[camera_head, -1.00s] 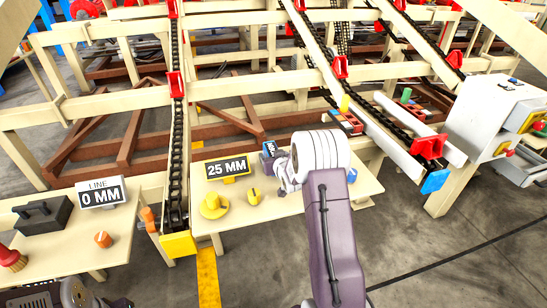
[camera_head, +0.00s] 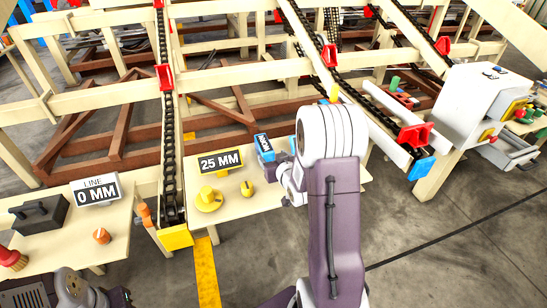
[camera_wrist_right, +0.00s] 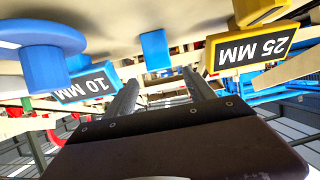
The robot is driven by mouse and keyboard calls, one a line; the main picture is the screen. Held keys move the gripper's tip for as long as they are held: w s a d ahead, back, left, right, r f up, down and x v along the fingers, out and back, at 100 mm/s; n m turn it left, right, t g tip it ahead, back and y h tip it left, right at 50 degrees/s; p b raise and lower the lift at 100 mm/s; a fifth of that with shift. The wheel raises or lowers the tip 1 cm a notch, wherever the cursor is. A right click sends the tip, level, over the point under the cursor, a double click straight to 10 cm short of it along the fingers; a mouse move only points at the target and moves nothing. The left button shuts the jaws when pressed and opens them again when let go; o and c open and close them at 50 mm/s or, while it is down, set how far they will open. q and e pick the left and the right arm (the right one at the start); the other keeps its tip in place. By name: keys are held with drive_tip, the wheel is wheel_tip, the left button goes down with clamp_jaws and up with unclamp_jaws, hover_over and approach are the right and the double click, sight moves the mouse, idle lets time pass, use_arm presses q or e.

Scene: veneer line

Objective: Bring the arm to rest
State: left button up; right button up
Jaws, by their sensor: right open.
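My right arm (camera_head: 335,220) reaches up in the head view over the right part of the small table. Its purple link and white joint hide much of the wrist and fingers. In the right wrist view my right gripper (camera_wrist_right: 160,82) has two grey fingers standing apart, with nothing held between them. A blue peg (camera_wrist_right: 155,48) shows beyond the fingertips. My left gripper is outside the views; only part of my left arm (camera_head: 75,288) shows at the bottom left.
The small table (camera_head: 228,197) holds a 25 MM sign (camera_head: 220,160), a yellow knob (camera_head: 208,198) and a blue-edged sign (camera_head: 264,147). A 0 MM sign (camera_head: 95,190) stands on the left table. A chain conveyor (camera_head: 170,130) runs between them. Open floor (camera_head: 430,250) lies at the right.

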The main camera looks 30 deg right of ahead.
drive_tip(key=w+a+r+n+y, duration=0.1)
drive_tip(key=a+r+n+y, duration=0.3)
drive_tip(key=a, duration=0.9)
drive_tip(key=s+a+f+m+g, duration=0.15)
drive_tip(key=s+f+g, duration=0.4)
drive_tip(key=s, duration=0.55)
drive_tip(key=s+a+f+g, duration=0.3)
drive_tip(key=s+f+g, duration=0.25)
drive_tip(key=s, duration=0.55)
wheel_tip(320, 180, up, 28)
drive_tip(key=s+p, duration=0.1)
drive_tip(key=p, duration=2.6)
drive_tip(key=shift+d+r+g+h+p, duration=0.15)
drive_tip(key=shift+r+g+h+p, duration=0.1)
drive_tip(key=shift+g+h+p, duration=0.15)
